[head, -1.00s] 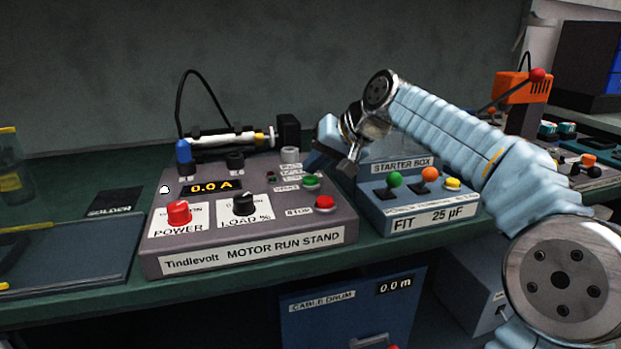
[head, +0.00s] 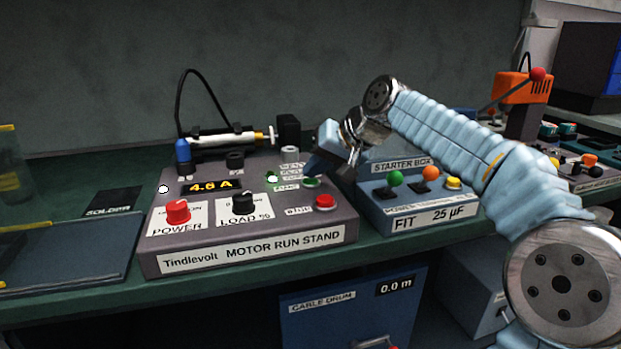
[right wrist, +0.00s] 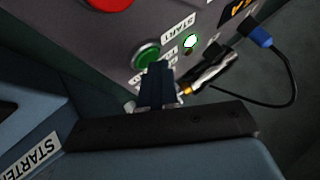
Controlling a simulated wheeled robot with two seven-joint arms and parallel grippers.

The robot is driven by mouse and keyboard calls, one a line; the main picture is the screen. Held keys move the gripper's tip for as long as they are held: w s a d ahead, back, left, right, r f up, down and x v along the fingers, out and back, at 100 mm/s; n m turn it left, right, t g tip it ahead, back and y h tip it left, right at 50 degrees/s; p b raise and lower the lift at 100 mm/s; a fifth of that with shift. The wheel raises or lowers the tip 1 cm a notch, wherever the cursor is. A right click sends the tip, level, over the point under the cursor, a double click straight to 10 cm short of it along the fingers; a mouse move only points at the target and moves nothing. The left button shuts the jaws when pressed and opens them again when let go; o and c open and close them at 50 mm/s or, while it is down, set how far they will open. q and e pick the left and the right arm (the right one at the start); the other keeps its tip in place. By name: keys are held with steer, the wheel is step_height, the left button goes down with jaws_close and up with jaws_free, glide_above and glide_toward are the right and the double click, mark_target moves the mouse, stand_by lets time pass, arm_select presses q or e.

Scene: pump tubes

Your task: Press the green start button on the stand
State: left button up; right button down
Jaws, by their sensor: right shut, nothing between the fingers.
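The grey motor run stand (head: 250,250) sits on the bench. Its green start button (head: 312,182) is at the right of its panel, above a red button (head: 325,202). My right gripper (head: 314,166) is shut and empty, its tips at the green button and partly covering it. In the right wrist view the tips (right wrist: 157,70) lie against the near edge of the green button (right wrist: 146,53); I cannot tell how far it is pushed in. A small lamp (head: 271,178) glows green-white, and the display (head: 211,186) reads about 4.6 A. My left gripper is not in view.
The blue starter box (head: 430,215) with coloured levers stands just right of the stand, close to my right gripper. A red power knob (head: 177,212) and a black load knob (head: 245,202) are on the stand's left. A dark tray (head: 70,265) lies farther left.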

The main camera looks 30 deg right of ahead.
mark_target(315, 181)
stand_by(0.3)
steer(key=shift+r+p, duration=1)
steer(key=shift+p, duration=0.05)
step_height(315, 181, up, 3)
steer(key=p, duration=0.2)
steer(key=shift+p, duration=0.4)
step_height(315, 181, up, 2)
stand_by(0.3)
